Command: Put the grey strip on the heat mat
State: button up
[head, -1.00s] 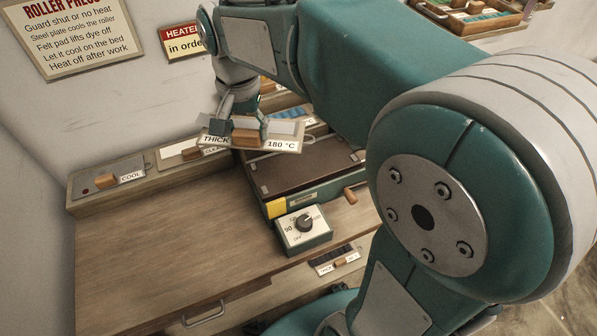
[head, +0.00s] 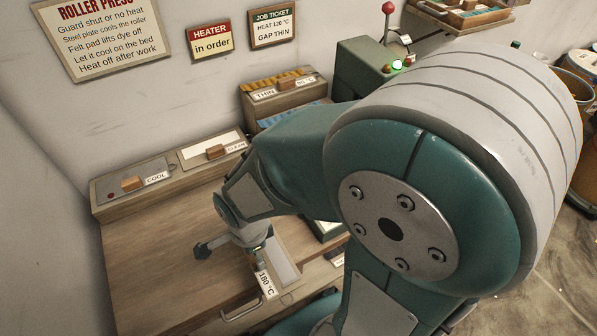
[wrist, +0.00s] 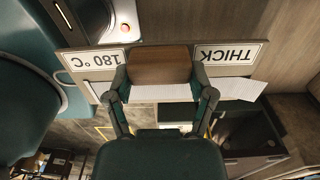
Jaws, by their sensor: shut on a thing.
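My gripper (wrist: 160,100) is shut on the wooden handle block (wrist: 160,65) of a pale board (wrist: 188,88). The board carries the labels THICK (wrist: 229,54) and 180 °C (wrist: 98,60). A whitish-grey strip-like panel on it (head: 284,261) shows in the head view. My gripper holds the board near the front edge of the bench, above the drawer handle; I cannot tell the gap below. My arm covers most of the press, and I cannot make out a heat mat.
The wooden bench top (head: 160,240) is clear at left. Along its back stand a COOL plate (head: 108,190), a CLEAN plate (head: 212,153) and a rack labelled THIN (head: 284,92). A green box with a lit lamp (head: 396,65) stands behind. A drawer handle (head: 243,310) sits in front.

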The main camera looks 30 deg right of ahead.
jog(key=shift+w+d, duration=0.95)
jog(key=shift+d, duration=0.25)
jog(key=w+d+f, duration=0.1)
jog(key=w, duration=0.4)
jog(key=w+d+f, duration=0.1)
jog(key=w+d, duration=0.1)
jog(key=w, duration=0.4)
jog(key=w+d, duration=0.2)
jog(key=w, duration=0.3)
jog(key=shift+w+d+f, duration=0.15)
jog(key=shift+d+f, duration=0.05)
jog(key=shift+f, duration=0.2)
jog(key=shift+a+f, duration=0.15)
jog(key=shift+f, duration=0.1)
notch_tip(320, 180, down, 3)
jog(key=shift+f, duration=0.2)
jog(key=shift+w+d+f, duration=0.15)
jog(key=shift+w+d, duration=0.05)
jog(key=shift+d, duration=0.2)
